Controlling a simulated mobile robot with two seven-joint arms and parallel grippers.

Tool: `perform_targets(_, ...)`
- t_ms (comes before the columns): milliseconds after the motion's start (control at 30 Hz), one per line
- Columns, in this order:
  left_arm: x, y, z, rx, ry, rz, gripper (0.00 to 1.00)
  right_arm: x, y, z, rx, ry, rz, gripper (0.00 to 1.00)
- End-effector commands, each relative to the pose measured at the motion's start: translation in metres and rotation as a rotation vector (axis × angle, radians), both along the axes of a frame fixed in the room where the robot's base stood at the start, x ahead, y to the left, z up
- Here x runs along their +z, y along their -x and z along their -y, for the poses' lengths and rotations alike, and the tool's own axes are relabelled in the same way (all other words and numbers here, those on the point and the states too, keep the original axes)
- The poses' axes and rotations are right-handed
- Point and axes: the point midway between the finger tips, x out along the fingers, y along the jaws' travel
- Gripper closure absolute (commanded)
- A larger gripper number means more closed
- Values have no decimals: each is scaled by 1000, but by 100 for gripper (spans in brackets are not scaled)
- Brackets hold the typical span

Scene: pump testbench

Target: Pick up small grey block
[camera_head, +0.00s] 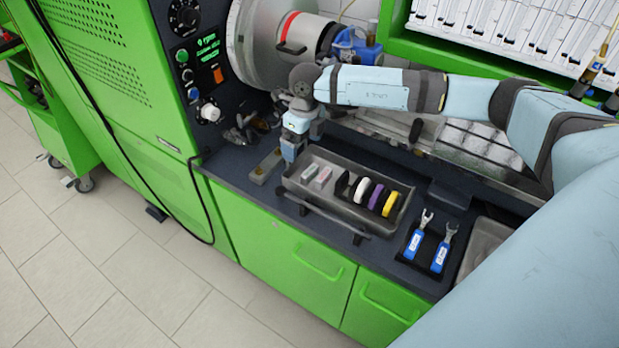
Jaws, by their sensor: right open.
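A small light grey block (309,172) lies in the left part of a shallow grey metal tray (333,207) on the dark bench top. A similar pinkish block (323,175) lies just to its right. My right arm reaches in from the right across the bench. My right gripper (290,154) points down above the tray's back left corner, to the left of the grey block and apart from it. Its jaws are open, with nothing seen between them. My left gripper is not in view.
The tray also holds several discs, white, purple, black and yellow (390,204). A grey piece with brass on it (265,165) lies left of the tray. Two blue-handled wrenches (414,244) lie in a dark holder to the right. A green machine cabinet (125,90) stands at left.

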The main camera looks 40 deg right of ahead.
Motion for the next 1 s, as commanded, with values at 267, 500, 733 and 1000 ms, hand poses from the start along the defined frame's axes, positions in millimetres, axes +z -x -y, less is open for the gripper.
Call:
perform_targets(267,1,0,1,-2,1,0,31,-13,-7,29,-22,107,11,2)
perform_targets(500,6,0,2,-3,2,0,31,-59,-8,28,-21,103,13,2)
perform_targets(733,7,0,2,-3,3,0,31,-78,-7,27,-20,102,14,2)
perform_targets(1000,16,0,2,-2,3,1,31,-115,-6,25,-20,102,12,2)
